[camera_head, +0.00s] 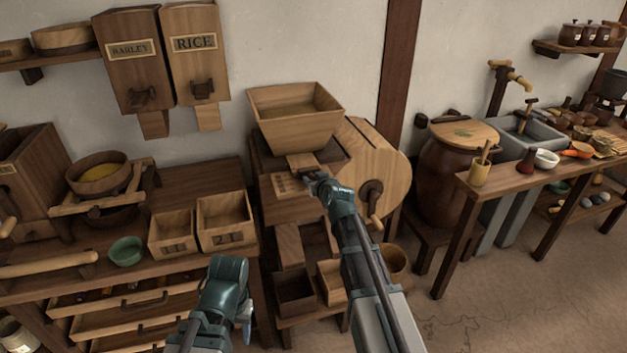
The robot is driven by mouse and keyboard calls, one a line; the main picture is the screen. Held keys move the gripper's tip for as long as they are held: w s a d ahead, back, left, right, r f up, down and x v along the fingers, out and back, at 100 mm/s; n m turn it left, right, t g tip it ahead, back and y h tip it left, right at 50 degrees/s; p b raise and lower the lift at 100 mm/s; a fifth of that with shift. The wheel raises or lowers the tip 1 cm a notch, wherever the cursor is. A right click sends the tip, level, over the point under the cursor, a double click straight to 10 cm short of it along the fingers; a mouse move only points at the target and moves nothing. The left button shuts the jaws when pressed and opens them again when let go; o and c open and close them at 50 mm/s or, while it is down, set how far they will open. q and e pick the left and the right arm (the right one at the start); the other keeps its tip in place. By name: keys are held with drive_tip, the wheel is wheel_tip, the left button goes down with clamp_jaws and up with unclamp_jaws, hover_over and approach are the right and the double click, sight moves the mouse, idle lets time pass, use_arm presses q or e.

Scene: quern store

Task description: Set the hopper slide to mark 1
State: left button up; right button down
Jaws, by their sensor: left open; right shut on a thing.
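The wooden hopper (297,130) sits on top of the winnowing machine in the middle of the view. Its slide (300,161) is a small wooden piece at the hopper's foot, above a pale plate with dark marks (287,184). The marks are too small to read, so I cannot tell which one the slide stands at. My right gripper (316,176) is at the slide and is shut on it; the arm partly hides the grip. My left gripper (245,320) is open, low in front of the left bench, away from the hopper.
A round wooden drum with a crank (371,192) stands just right of the hopper. Open boxes (227,219) and a green bowl (127,250) stand on the left bench above pulled-out drawers (135,318). Bins (296,287) sit below the hopper. The floor at right is clear.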

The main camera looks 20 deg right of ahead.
drive_tip(key=s, duration=0.2)
drive_tip(key=shift+s+d, duration=0.1)
drive_tip(key=shift+s, duration=0.2)
drive_tip(key=c, duration=0.5)
unclamp_jaws()
